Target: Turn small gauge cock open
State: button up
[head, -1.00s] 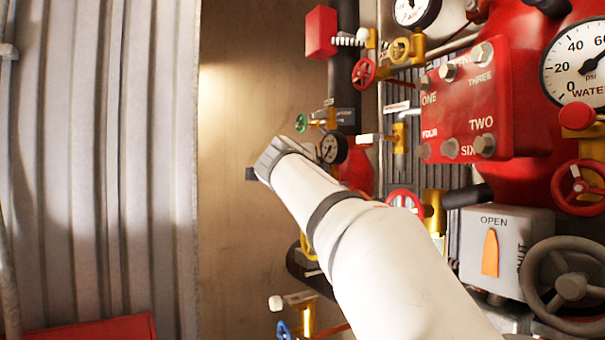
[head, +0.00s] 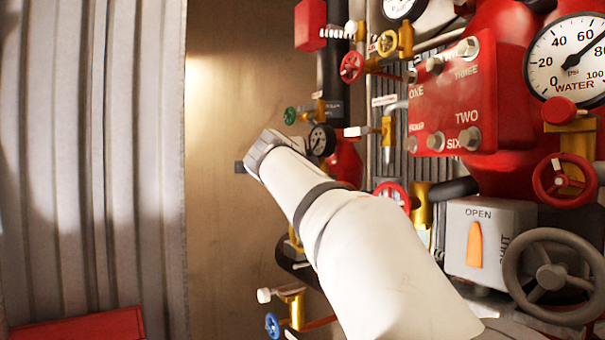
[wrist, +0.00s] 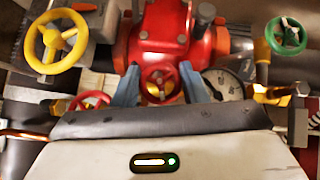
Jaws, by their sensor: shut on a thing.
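The wheel sits in front of a red valve body (wrist: 155,38). A small round gauge (wrist: 226,84) is just right of the fingers, partly hidden. In the head view the small gauge (head: 322,141) shows beside my wrist; my fingers and the held wheel are hidden behind my arm. How far the cock is turned cannot be told.
A yellow handwheel (wrist: 57,42) and a green handwheel (wrist: 288,34) flank the fingers in the wrist view. At right in the head view are a red plate (head: 455,105), a water gauge (head: 568,58), a grey OPEN/SHUT box (head: 455,240) and a large grey wheel (head: 551,278).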

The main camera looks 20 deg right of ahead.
jog(key=n+g+p, duration=0.1)
jog(key=p, duration=0.1)
jog(key=n+g+y+p, duration=0.1)
jog(key=g+p, duration=0.1)
jog(key=shift+w+r+n+p, duration=0.1)
jog(key=shift+r+n+p, duration=0.2)
jog(key=shift+p, duration=0.1)
jog(key=n+g+p, duration=0.2)
jog(key=g+p, duration=0.1)
jog(key=p, duration=0.2)
jog(key=n+g, duration=0.1)
jog(key=g, duration=0.1)
jog(key=n+g+p, duration=0.1)
jog(key=g, duration=0.1)
jog(key=shift+w+f, duration=0.1)
jog(key=shift+f, duration=0.2)
jog(key=shift+n+g+h, duration=0.4)
jog(key=shift+n+g, duration=0.5)
jog(key=shift+g, duration=0.8)
jog(key=o, duration=1)
